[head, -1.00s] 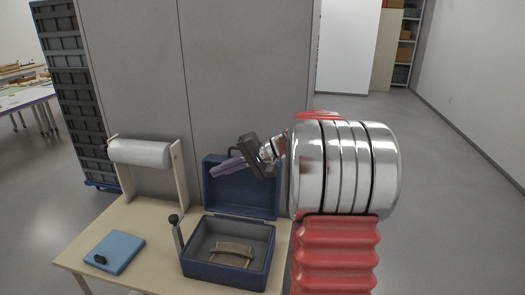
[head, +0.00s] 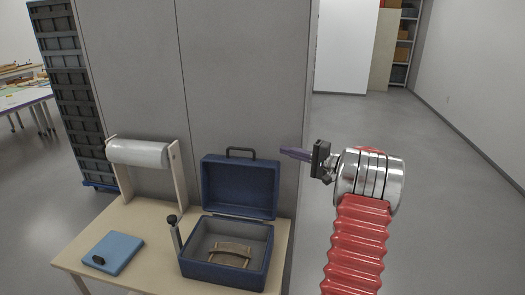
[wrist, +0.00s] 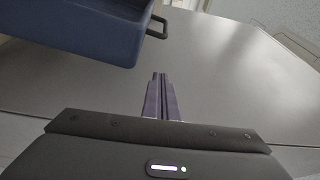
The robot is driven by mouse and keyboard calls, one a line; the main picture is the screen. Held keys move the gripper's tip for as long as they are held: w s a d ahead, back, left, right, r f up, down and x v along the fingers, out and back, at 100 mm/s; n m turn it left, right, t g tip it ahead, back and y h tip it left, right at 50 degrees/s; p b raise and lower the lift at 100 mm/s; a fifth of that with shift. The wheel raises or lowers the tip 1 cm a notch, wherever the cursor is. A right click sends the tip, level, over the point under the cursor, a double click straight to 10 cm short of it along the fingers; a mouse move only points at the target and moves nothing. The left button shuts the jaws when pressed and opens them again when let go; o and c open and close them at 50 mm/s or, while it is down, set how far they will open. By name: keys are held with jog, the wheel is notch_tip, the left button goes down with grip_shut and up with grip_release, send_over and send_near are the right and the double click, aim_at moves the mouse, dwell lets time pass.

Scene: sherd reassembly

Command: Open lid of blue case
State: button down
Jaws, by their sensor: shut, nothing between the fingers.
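The blue case (head: 224,273) stands on the table with its lid (head: 240,188) raised upright at the back, a dark handle (head: 241,151) on the lid's top edge. Inside the open case lies a curved brown piece (head: 231,254). My gripper (head: 284,152) is to the right of the lid, apart from it, with its purple fingers shut and empty, pointing left. In the wrist view the shut fingers (wrist: 161,95) point toward a grey panel, and the blue lid (wrist: 75,28) with its handle (wrist: 157,26) is at upper left.
A roll of white material (head: 137,153) on a wooden stand is at the table's back left. A flat light-blue box (head: 113,253) lies at the front left. A dark-knobbed upright lever (head: 174,230) stands left of the case. A grey partition (head: 250,80) rises behind the table. Open floor (head: 440,200) lies to the right.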

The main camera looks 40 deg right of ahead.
aim_at(261, 160)
dwell(0.3)
jog(key=x, duration=1)
jog(key=shift+a, duration=0.15)
jog(key=shift+s+a, duration=1.25)
jog(key=shift+a, duration=0.25)
jog(key=shift+a, duration=0.1)
